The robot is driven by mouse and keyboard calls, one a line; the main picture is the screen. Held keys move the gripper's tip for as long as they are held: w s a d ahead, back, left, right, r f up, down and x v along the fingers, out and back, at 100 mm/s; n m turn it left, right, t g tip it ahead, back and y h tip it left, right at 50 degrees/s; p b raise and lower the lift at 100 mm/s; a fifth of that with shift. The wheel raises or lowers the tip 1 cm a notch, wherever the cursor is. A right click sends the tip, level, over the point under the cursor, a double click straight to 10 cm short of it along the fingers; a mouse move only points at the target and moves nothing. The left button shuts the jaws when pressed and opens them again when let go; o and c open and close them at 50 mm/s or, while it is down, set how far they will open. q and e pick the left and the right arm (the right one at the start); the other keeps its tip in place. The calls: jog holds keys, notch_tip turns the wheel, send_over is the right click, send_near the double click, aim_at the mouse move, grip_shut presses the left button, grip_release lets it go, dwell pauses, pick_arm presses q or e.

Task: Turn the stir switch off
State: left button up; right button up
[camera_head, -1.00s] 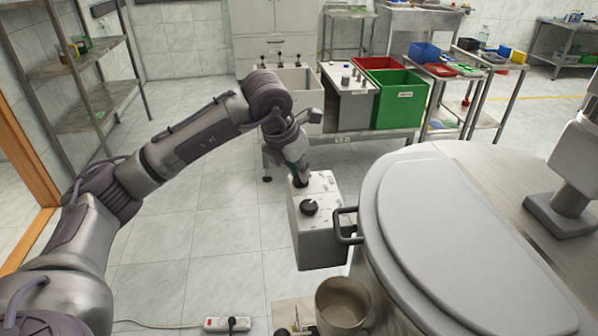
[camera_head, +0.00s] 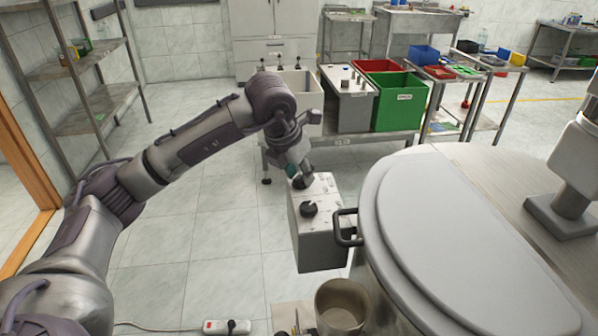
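The switch box (camera_head: 321,222) is a light grey box beside the big lidded vessel. A black round knob (camera_head: 309,209) sits on its top nearer to me. My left gripper (camera_head: 300,181) points down at the far part of the box top, at a second dark knob that it mostly hides. I cannot tell which knob is the stir switch. The fingers are small and partly covered, so their opening does not show. My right gripper is not in view.
The grey vessel lid (camera_head: 455,235) with a side handle (camera_head: 345,227) is right of the box. A metal pot (camera_head: 342,305) stands below it. A power strip (camera_head: 227,326) lies on the floor. A green bin (camera_head: 400,102) stands at the back.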

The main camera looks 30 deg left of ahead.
pick_arm(q)
jog(key=shift+r, duration=0.2)
jog(key=v, duration=1.1)
jog(key=shift+s+r, duration=0.25)
